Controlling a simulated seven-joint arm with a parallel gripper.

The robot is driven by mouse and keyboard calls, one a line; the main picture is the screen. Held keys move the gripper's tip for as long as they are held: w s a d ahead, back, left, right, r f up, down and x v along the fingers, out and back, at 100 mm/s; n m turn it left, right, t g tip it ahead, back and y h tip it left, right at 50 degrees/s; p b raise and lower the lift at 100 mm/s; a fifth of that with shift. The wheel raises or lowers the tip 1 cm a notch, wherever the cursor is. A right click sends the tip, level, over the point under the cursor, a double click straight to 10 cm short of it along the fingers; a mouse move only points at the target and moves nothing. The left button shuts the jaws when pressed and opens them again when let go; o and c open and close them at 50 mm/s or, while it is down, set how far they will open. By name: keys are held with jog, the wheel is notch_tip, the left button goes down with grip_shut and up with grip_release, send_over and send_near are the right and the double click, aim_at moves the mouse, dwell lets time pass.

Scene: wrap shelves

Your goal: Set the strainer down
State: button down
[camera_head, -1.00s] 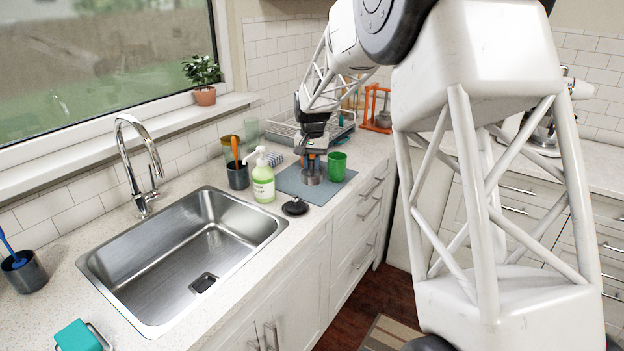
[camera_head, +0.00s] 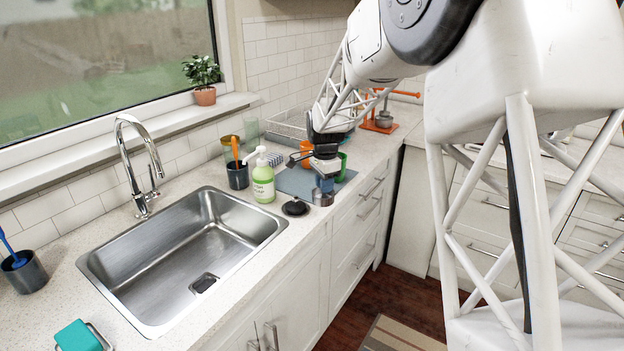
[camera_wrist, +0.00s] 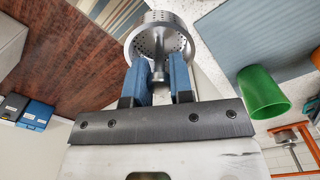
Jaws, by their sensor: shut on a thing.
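The strainer (camera_head: 322,198) is a small round metal cup with holes. In the wrist view the strainer (camera_wrist: 158,22) sits at the tips of my gripper (camera_wrist: 159,78), whose blue fingers close on its stem. In the head view my gripper (camera_head: 324,182) is low by the counter's front edge, near the mat's near corner. The wrist view shows the strainer across the line between counter and floor. I cannot tell whether it touches the counter.
A blue-grey mat (camera_head: 291,184) lies behind, with a green cup (camera_head: 342,165) close by. A black sink stopper (camera_head: 295,208) and a green soap bottle (camera_head: 263,184) are to the left. The steel sink (camera_head: 180,255) is further left.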

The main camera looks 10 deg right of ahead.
jog(key=shift+s+d+f+m, duration=0.1)
jog(key=shift+s+f+m, duration=0.15)
jog(key=shift+s+m, duration=0.3)
jog(key=shift+w, duration=0.1)
jog(key=w+f, duration=0.1)
jog(key=w, duration=1.5)
jog(key=shift+d+f, duration=0.25)
jog(key=shift+d, duration=0.05)
jog(key=shift+f, duration=1.75)
jog(key=shift+f, duration=0.1)
jog(key=c, duration=1)
grip_release()
